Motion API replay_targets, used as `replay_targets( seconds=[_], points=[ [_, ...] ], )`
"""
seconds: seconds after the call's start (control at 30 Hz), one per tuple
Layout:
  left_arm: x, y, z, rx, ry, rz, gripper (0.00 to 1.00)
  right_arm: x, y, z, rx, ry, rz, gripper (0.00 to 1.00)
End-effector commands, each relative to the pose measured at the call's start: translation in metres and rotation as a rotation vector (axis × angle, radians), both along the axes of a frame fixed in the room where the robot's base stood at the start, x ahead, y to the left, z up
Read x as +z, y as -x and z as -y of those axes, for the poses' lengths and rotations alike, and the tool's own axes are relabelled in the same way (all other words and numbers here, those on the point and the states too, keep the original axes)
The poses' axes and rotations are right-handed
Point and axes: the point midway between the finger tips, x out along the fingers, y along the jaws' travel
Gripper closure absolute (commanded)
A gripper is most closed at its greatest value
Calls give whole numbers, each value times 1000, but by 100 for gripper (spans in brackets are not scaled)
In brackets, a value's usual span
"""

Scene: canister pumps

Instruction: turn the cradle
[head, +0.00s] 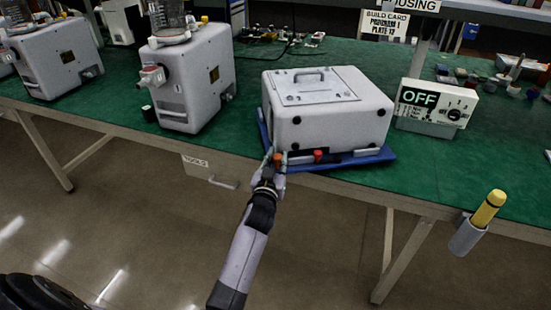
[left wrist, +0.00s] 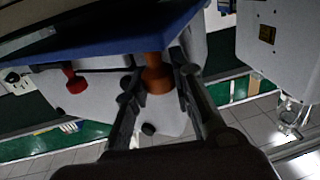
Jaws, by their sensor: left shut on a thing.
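The blue cradle (head: 381,157) lies on the green bench top near its front edge, with the white pump housing (head: 345,122) sitting on it. Its blue also shows across the top of the left wrist view (left wrist: 110,38). An orange knob (left wrist: 157,76) and a red knob (head: 318,156) stand at the front side of the cradle and housing. My left gripper (head: 275,161) is at the front left corner, shut on the orange knob. In the left wrist view its two fingers (left wrist: 158,92) lie on either side of the knob. My right gripper is not in view.
A white OFF switch box (head: 436,102) stands right of the cradle. A white pump (head: 188,82) stands to the left, with another (head: 58,58) further left. A grey holder with a yellow-handled tool (head: 488,210) hangs at the front edge. Small parts lie behind.

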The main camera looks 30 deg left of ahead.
Motion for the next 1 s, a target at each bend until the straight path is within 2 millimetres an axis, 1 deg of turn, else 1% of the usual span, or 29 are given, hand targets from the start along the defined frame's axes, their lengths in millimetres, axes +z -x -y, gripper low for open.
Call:
replay_targets(
  seconds=[0.13, 0.17, 0.43, 0.77, 0.87, 1.0],
  points=[
    [0, 0, 1, -2, 1, 1, 100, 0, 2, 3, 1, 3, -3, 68],
    [0, 0, 1, -2, 2, 1, 76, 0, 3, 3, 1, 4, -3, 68],
    [0, 0, 1, -2, 1, 1, 58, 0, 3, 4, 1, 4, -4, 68],
    [0, 2, 1, -1, 1, 0, 57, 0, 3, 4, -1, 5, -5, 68],
    [-1, 11, 3, -2, 2, 0, 57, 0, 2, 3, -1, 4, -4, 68],
    [-1, 34, 10, -2, 2, 0, 57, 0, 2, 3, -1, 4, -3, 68]
  ],
)
